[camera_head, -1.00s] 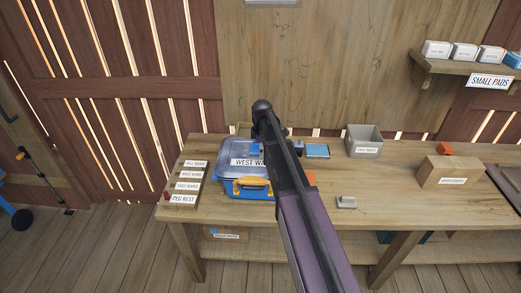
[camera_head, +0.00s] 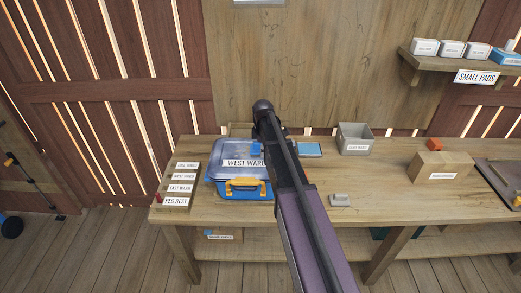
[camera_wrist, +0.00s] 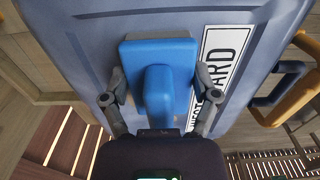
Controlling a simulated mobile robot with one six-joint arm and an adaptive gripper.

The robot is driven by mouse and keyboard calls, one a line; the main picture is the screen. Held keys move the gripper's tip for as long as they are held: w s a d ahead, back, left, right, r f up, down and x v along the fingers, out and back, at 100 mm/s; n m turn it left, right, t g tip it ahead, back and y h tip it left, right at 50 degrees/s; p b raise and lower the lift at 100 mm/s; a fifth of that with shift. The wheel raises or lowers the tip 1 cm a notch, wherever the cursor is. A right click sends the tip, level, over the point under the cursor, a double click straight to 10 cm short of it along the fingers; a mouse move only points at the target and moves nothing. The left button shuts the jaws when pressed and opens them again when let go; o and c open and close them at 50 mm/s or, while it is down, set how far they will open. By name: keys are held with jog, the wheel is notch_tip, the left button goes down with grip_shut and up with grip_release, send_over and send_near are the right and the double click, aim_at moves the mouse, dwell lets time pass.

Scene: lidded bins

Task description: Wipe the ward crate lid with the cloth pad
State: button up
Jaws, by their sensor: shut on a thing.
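The ward crate (camera_head: 228,190) is blue with a yellow front latch and stands on the left part of the bench. Its grey-blue lid (camera_head: 222,151) is shut and bears a "WEST WARD" label (camera_head: 238,162). The lid fills much of the wrist view (camera_wrist: 90,35). My gripper (camera_wrist: 160,95) is shut on the raised grip of the blue cloth pad (camera_wrist: 160,48), one finger on each side. The pad lies flat over the lid beside the label and covers part of it; I cannot tell whether it presses on the lid. My arm hides the lid's right side in the head view.
A labelled peg rest (camera_head: 178,187) stands left of the crate. Right of my arm are a grey open bin (camera_head: 355,140), a small grey block (camera_head: 340,200), a cardboard-coloured box (camera_head: 442,168) and a red block (camera_head: 434,144). A "SMALL PADS" shelf (camera_head: 410,72) hangs at right.

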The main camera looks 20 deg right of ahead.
aim_at(245, 151)
jog(key=shift+w+d+f, duration=0.1)
jog(key=shift+w+d, duration=0.15)
jog(key=shift+w, duration=0.5)
jog(key=shift+a, duration=0.1)
jog(key=shift+w+a, duration=0.3)
jog(key=shift+a, duration=0.5)
jog(key=shift+w+a, duration=0.25)
jog(key=shift+a, duration=0.55)
jog(key=shift+a, duration=0.1)
jog(key=shift+w+a, duration=0.2)
jog(key=shift+a, duration=0.6)
jog(key=shift+w+a, duration=0.2)
jog(key=shift+a, duration=0.6)
jog(key=shift+a, duration=0.1)
